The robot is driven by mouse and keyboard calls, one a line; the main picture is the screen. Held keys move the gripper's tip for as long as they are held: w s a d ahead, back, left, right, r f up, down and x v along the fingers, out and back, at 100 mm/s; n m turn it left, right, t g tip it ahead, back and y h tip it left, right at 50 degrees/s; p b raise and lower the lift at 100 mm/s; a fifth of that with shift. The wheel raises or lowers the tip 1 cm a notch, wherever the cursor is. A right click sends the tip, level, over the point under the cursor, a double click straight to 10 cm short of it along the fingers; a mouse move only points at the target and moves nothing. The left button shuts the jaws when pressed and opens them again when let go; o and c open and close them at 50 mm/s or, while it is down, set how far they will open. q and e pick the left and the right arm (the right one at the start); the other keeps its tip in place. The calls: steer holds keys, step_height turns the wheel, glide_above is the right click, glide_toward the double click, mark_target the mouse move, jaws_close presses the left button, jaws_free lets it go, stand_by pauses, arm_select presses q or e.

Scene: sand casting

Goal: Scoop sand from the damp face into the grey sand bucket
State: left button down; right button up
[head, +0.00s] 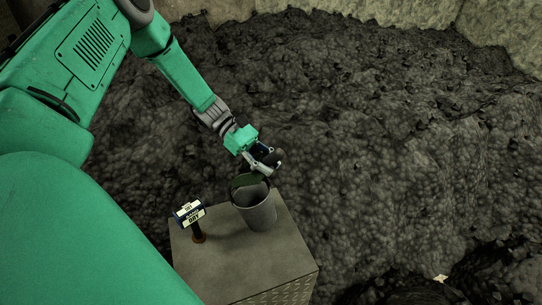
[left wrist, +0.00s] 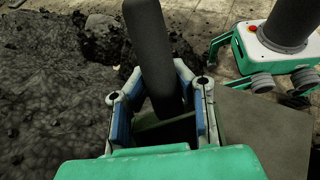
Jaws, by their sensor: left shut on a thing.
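The grey sand bucket (head: 259,214) stands upright on a grey metal block. My left gripper (head: 266,162) is just above the bucket's mouth and is shut on a dark handle. In the left wrist view the dark cylindrical handle (left wrist: 149,45) passes between the fingers of my left gripper (left wrist: 163,95). A dark green scoop part (head: 247,181) shows at the bucket's rim, below the gripper. I cannot tell whether it holds sand. The bucket's inside is mostly hidden. The dark, lumpy sand face (head: 400,150) fills the back and right. My right gripper is out of view.
The metal block (head: 235,270) has a bare front part. A small sign on a post (head: 190,214) stands on it, left of the bucket. Pale walls (head: 370,10) edge the sand at the back. A small pale scrap (head: 440,278) lies at the lower right.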

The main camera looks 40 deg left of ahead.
mark_target(269, 154)
arm_select(q)
step_height(269, 154, up, 3)
steer(key=g+y+p, duration=0.1)
steer(key=y+p, duration=0.6)
steer(key=p, duration=0.6)
steer(key=shift+r+p, duration=0.15)
steer(key=shift+p, duration=0.2)
steer(key=shift+n+g, duration=0.3)
steer(key=shift+f+y, duration=0.2)
steer(key=shift+y, duration=0.1)
steer(key=shift+a, duration=0.1)
